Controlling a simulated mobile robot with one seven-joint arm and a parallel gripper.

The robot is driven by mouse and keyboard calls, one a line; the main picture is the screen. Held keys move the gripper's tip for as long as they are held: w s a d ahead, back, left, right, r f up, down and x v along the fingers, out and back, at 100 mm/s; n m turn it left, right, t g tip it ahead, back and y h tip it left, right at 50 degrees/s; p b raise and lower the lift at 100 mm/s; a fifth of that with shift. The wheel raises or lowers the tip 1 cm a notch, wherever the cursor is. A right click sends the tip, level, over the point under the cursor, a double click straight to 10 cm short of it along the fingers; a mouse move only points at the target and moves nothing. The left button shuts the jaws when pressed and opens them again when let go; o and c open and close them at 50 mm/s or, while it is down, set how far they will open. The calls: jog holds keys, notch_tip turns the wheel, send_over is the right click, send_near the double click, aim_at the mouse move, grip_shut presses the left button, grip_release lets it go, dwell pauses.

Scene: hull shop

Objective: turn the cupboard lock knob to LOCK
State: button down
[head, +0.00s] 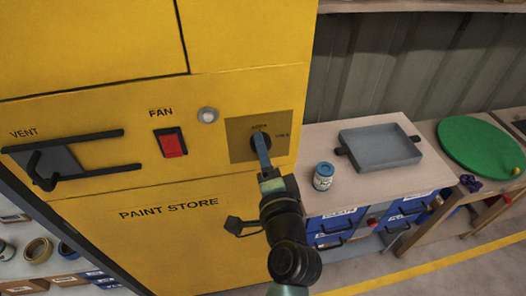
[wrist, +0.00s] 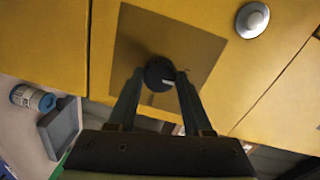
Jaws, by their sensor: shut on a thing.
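The black lock knob (wrist: 159,72) sits on a brownish square plate (head: 240,139) on the front of the yellow cupboard (head: 235,180). In the head view the plate has a label above the knob that seems to read OPEN and one to its right that seems to read LOCK. My gripper (head: 262,152) is at the knob, its fingers shut on it. In the wrist view one finger is on each side of the knob. In the head view my fingers hide most of the knob, and I cannot tell which label it points to.
Left of the plate are a round grey button (head: 208,115), a red FAN switch (head: 172,143) and a black VENT handle (head: 75,160). To the right stands a bench (head: 340,195) with a blue-lidded jar (head: 323,176) and a grey tray (head: 380,146). A green disc (head: 480,147) lies farther right.

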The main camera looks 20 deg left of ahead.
jog(key=shift+c, duration=1.6)
grip_release()
jog(key=b+v, duration=0.3)
jog(key=v, duration=1)
